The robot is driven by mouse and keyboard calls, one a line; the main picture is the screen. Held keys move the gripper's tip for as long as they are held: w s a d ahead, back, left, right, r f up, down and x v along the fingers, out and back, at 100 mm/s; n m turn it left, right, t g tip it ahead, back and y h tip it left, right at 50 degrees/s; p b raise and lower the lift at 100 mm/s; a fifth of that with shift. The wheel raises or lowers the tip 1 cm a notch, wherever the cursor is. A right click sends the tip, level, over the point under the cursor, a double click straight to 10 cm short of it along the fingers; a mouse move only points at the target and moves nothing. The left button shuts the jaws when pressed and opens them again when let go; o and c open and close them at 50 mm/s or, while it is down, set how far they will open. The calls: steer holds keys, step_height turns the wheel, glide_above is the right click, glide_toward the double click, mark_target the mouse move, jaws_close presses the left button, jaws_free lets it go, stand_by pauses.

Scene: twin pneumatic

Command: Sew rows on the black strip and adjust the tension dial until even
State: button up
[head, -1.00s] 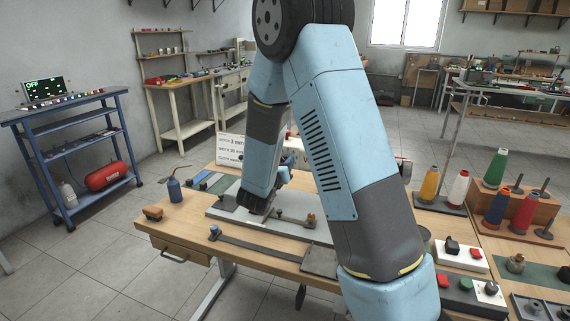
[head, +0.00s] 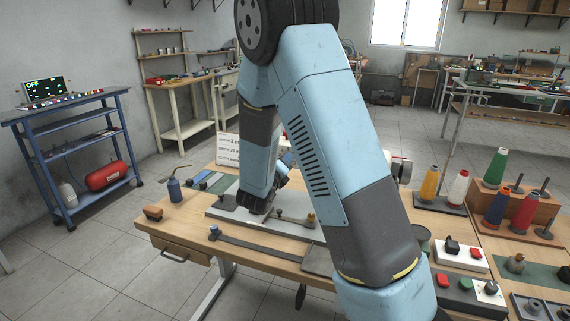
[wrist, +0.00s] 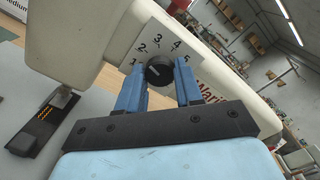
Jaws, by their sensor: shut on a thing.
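The tension dial (wrist: 158,73) is a black round knob on a white plate numbered 1 to 5, on the cream sewing machine (wrist: 80,38) in the wrist view. My gripper (wrist: 160,82) has its blue fingers on either side of the dial and is shut on it. The dial's pointer direction is hard to read. In the head view my arm hides the dial and most of the machine.
Thread cones stand right of the machine, including a yellow cone (head: 429,184). A small blue oil can (head: 174,189) stands on the table's left. A white card (head: 228,150) with writing stands behind my arm. A switch box (head: 461,252) sits at the right.

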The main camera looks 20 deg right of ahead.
steer(key=shift+a+n, duration=0.1)
steer(key=shift+n, duration=0.2)
steer(key=o, duration=1)
steer(key=shift+o, duration=0.2)
steer(key=v, duration=1.3)
steer(key=shift+s+a, duration=0.25)
steer(key=shift+s, duration=0.05)
